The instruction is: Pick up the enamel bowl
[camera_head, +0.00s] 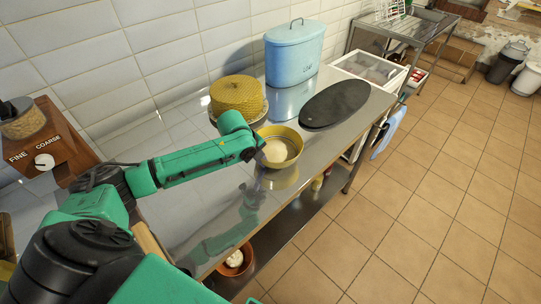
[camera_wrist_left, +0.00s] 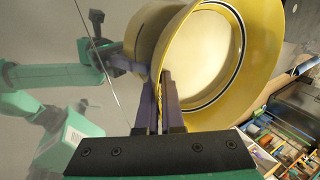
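My left gripper (camera_head: 258,157) comes in from the left at the bowl's near left side. In the left wrist view the fingers (camera_wrist_left: 160,88) are close together with the wall of the bowl (camera_wrist_left: 255,45) between them, pinched at the rim. My right gripper is not in view.
The shiny steel table (camera_head: 205,205) holds a yellow textured cake-like dome (camera_head: 237,95) behind the bowl, a dark oval board (camera_head: 335,103) to its right and a blue lidded bin (camera_head: 293,55) at the back. A wooden grinder (camera_head: 45,145) stands left. Tiled floor (camera_head: 420,215) is open at right.

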